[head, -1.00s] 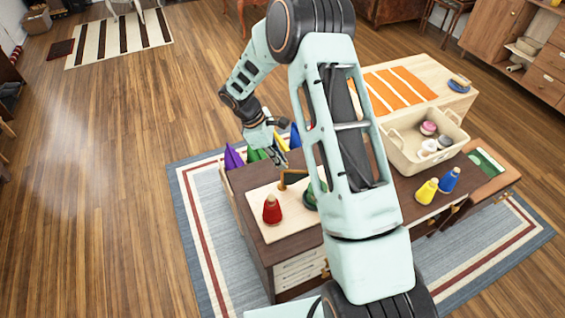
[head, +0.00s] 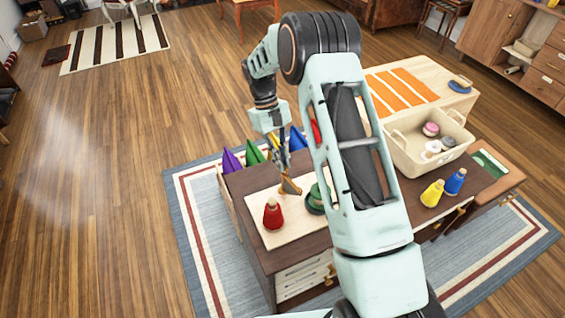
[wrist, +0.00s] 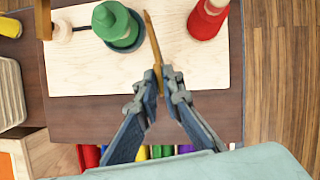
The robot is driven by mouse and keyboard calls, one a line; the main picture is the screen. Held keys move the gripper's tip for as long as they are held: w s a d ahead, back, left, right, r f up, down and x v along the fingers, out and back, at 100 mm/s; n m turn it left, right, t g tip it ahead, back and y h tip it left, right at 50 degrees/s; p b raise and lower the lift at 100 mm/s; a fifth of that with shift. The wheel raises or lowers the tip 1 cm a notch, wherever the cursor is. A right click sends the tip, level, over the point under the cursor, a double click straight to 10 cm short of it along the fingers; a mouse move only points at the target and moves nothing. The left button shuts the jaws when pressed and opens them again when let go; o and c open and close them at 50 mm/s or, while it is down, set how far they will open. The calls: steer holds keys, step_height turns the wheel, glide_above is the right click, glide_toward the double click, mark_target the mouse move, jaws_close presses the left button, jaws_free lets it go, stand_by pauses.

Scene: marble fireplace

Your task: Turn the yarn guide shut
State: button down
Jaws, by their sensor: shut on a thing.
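The yarn guide (head: 290,187) is a thin brass-coloured bar standing over the pale wooden board (head: 266,235). In the wrist view the guide (wrist: 152,42) runs between a green yarn cone (wrist: 115,23) and a red yarn cone (wrist: 208,18). My gripper (head: 284,172) reaches down onto the guide from above. In the wrist view the fingertips of my gripper (wrist: 164,76) are closed on the guide's near end. In the head view the red cone (head: 273,215) stands left of the guide and the green cone (head: 316,198) right, partly behind my arm.
A yellow cone (head: 432,193) and a blue cone (head: 455,181) stand at the cabinet's right. A cream basket (head: 408,161) is behind them. The board's front left is clear.

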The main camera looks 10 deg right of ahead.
steer(key=shift+m+y, duration=0.4)
steer(key=shift+m, duration=0.6)
steer(key=c, duration=2.1)
jaws_free()
steer(key=v, duration=1.2)
steer(key=shift+w+f, duration=0.1)
steer(key=shift+w, duration=0.15)
steer(key=shift+d, duration=0.1)
